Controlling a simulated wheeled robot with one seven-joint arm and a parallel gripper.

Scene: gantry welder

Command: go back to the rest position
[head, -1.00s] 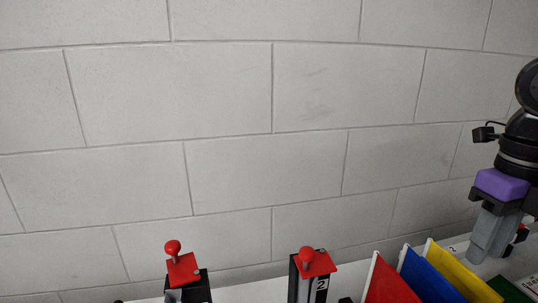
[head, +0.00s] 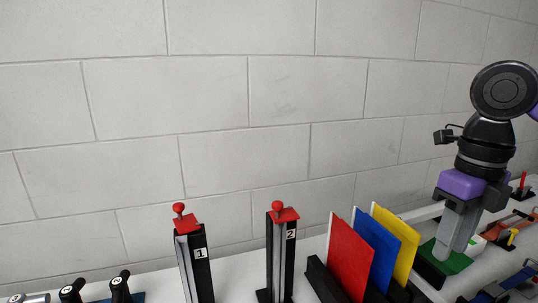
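My gripper (head: 447,246) is at the right of the head view, pointing down, with its purple body above grey fingers. The fingers look close together, but their tips overlap a green surface (head: 440,266) and I cannot tell whether they are apart or touch it. No held object can be made out.
Two black posts with red tops, marked 1 (head: 197,262) and 2 (head: 283,255), stand on the white table. Red (head: 349,258), blue (head: 377,247) and yellow (head: 397,240) plates stand in a black rack left of my gripper. Black-handled items (head: 120,287) lie lower left. A block wall stands behind.

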